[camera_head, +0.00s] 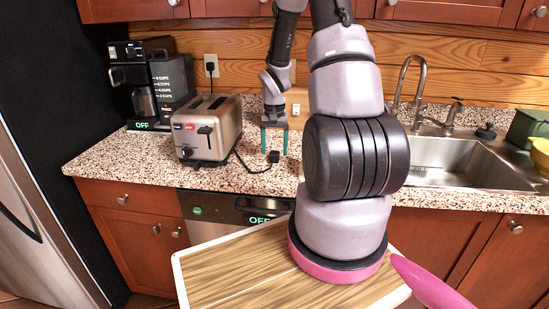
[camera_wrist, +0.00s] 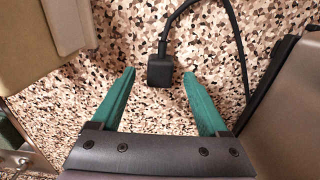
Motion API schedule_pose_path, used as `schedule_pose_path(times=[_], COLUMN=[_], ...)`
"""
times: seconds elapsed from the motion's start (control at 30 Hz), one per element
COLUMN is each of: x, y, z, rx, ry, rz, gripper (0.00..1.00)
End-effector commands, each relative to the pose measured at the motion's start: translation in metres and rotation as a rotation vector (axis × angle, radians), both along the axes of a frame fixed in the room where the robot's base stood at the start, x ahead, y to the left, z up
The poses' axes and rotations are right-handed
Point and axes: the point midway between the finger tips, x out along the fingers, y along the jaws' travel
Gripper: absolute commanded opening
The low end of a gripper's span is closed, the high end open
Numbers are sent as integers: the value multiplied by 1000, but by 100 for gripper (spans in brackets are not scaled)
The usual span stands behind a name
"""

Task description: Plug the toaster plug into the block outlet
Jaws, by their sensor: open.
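The black toaster plug (camera_head: 274,157) lies on the speckled counter, on a cord that runs to the silver toaster (camera_head: 213,128). In the wrist view the plug (camera_wrist: 160,71) sits just beyond and between my fingertips. My gripper (camera_head: 274,152) points down with its green fingers open and apart; it also shows in the wrist view (camera_wrist: 157,77). No finger clearly touches the plug. The tan block outlet (camera_head: 299,97) stands behind my gripper to the right, partly hidden by my arm. A tan block edge (camera_wrist: 25,50) at the wrist view's upper left appears to be it.
A coffee maker (camera_head: 148,85) stands left of the toaster. A wall outlet (camera_head: 210,66) with a black plug is behind. The sink (camera_head: 445,160) and faucet (camera_head: 410,85) are to the right. A grey body, apparently the toaster (camera_wrist: 290,120), is close to the right finger.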

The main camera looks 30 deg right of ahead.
Motion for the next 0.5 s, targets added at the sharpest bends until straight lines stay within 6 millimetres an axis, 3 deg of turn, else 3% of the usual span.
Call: schedule_pose_path(times=[0.2, 0.5], x=[0, 0], y=[0, 0], z=[-22, -23], rx=[-1, -1], ry=[1, -1], rz=[1, 0], gripper=[78, 78])
